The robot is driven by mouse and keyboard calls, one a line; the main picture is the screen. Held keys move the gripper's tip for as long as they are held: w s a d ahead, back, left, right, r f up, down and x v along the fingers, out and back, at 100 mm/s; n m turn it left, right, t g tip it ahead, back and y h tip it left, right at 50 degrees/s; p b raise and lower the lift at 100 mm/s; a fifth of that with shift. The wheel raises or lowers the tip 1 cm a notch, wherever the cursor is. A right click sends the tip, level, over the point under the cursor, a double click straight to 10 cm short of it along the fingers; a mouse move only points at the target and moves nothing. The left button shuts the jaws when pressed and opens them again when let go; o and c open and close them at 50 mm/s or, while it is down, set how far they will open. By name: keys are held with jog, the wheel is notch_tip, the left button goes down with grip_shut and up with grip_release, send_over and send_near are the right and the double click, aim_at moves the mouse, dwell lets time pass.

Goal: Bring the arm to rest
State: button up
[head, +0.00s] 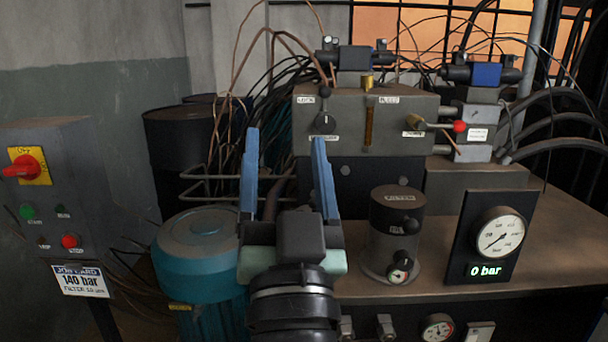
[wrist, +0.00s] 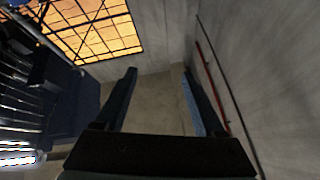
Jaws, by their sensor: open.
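My gripper (head: 284,165) is raised in front of the hydraulic unit in the head view, its two blue fingers pointing up and standing apart with nothing between them. Part of the unit and its hoses shows behind the fingers. In the wrist view my gripper (wrist: 160,95) is also open and empty, its dark fingers set against a bare wall. The gripper appears clear of the machine, though its exact distance cannot be told.
A control box (head: 60,210) with a red switch and buttons stands at the left. A teal motor (head: 195,250) is beside my arm. A filter housing (head: 397,235) and a gauge (head: 497,238) reading 0 bar stand on the tank top (head: 440,270). Hoses curve at the right.

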jog(key=s+d+r+n+t+h, duration=0.2)
jog(key=s+r+t, duration=0.1)
jog(key=s+r, duration=1)
notch_tip(320, 180, up, 30)
jog(key=w+p, duration=0.2)
jog(key=p, duration=2.8)
jog(key=shift+w+a+f, duration=0.2)
jog(key=shift+w, duration=0.1)
